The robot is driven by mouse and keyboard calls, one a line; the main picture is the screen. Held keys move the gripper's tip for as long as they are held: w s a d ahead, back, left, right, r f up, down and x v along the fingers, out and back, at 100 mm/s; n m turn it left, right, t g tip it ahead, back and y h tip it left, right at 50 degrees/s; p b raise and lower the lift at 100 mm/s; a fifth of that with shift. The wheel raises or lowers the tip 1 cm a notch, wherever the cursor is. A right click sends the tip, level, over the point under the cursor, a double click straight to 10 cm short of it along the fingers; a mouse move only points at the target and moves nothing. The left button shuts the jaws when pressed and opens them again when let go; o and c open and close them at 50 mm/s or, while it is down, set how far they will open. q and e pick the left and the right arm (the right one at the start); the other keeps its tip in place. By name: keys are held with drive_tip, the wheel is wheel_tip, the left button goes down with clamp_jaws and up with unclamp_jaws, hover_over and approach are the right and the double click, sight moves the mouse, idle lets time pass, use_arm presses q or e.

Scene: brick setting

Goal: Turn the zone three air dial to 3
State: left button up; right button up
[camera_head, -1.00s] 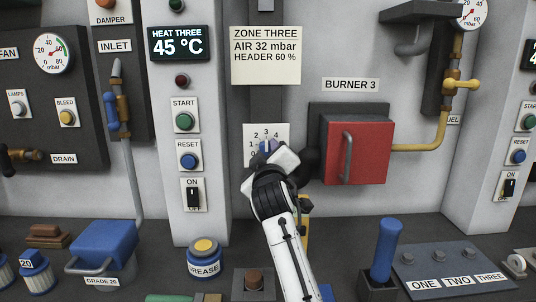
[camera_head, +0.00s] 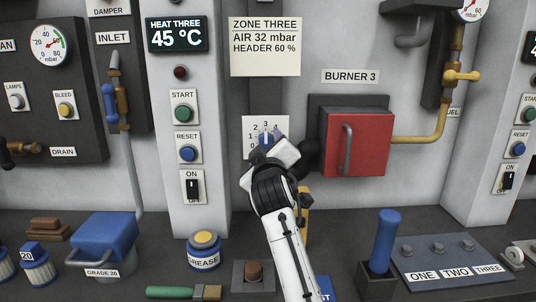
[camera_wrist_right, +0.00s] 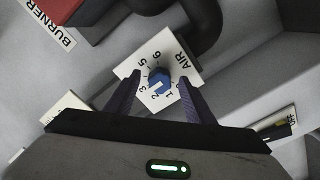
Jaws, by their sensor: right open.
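The zone three air dial is a blue knob with a white mark on a white numbered plate (camera_head: 250,125), below the zone three sign. My left gripper is not in view.
The zone three sign (camera_head: 264,48) hangs above. The red burner box (camera_head: 370,145) with its grey handle juts out right of the dial, with a dark pipe between. A column with buttons (camera_head: 187,113) stands to the left. A grease tin (camera_head: 204,260) and blue lever (camera_head: 385,243) stand below.

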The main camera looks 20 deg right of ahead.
drive_tip(key=b+v, duration=0.1)
drive_tip(key=v, duration=0.8)
drive_tip(key=shift+s, duration=0.2)
